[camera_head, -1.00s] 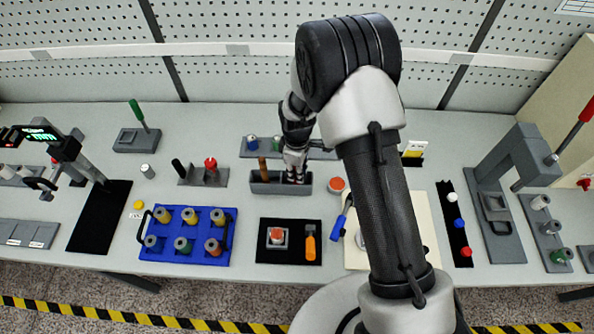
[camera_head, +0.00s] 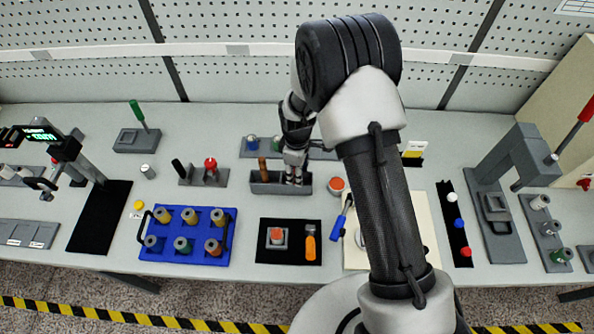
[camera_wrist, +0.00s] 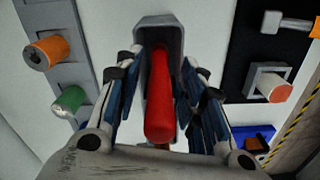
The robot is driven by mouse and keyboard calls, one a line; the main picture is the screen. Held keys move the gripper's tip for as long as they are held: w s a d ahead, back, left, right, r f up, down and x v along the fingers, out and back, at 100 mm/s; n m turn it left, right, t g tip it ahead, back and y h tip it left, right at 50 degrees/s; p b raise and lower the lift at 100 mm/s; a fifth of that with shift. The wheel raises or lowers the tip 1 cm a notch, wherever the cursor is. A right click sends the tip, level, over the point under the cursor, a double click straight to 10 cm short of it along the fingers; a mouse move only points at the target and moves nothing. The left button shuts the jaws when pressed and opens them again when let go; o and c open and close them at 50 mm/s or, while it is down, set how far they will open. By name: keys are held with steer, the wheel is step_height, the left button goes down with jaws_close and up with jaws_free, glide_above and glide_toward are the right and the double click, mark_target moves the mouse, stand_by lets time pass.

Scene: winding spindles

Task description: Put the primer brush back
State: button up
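A red handle (camera_wrist: 160,100), which looks like the primer brush, stands in the grey trough holder (camera_wrist: 160,22) in the wrist view. My gripper (camera_wrist: 163,85) has its fingers on both sides of the handle, with gaps seen between fingers and handle. In the head view my gripper (camera_head: 294,178) is low at the right end of the same grey holder (camera_head: 268,188). The red handle is hidden there by the fingers and arm. A brown wooden handle (camera_head: 262,166) stands in the left end of the holder. The brush's lower end is hidden.
A grey rack (camera_wrist: 75,40) with several spools lies behind the holder. A black mat (camera_head: 265,253) with an orange-topped block (camera_head: 277,237) and an orange-handled tool (camera_head: 310,245) lies in front. An orange-topped pot (camera_head: 337,186) stands close on the right. A blue tray (camera_head: 190,258) is front left.

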step_height(320, 180, up, 12)
steer(key=shift+r+p, duration=0.2)
steer(key=shift+p, duration=0.2)
steer(key=s+d+r+m+t, duration=0.1)
steer(key=s+d+r+m, duration=0.3)
steer(key=r, duration=0.5)
steer(key=s+d+r+m+t, duration=0.1)
steer(key=s+d+r+m, duration=0.3)
steer(key=r, duration=0.6)
steer(key=s+d+r+m+t, duration=0.1)
steer(key=s+d+r+m, duration=0.1)
steer(key=s, duration=0.7)
steer(key=s+d+r+m+t, duration=0.1)
steer(key=s+d+m, duration=0.3)
steer(key=s, duration=0.4)
steer(key=shift+s+d+r+m+t, duration=0.2)
steer(key=shift+s+r+m+t, duration=0.15)
steer(key=shift+r, duration=0.4)
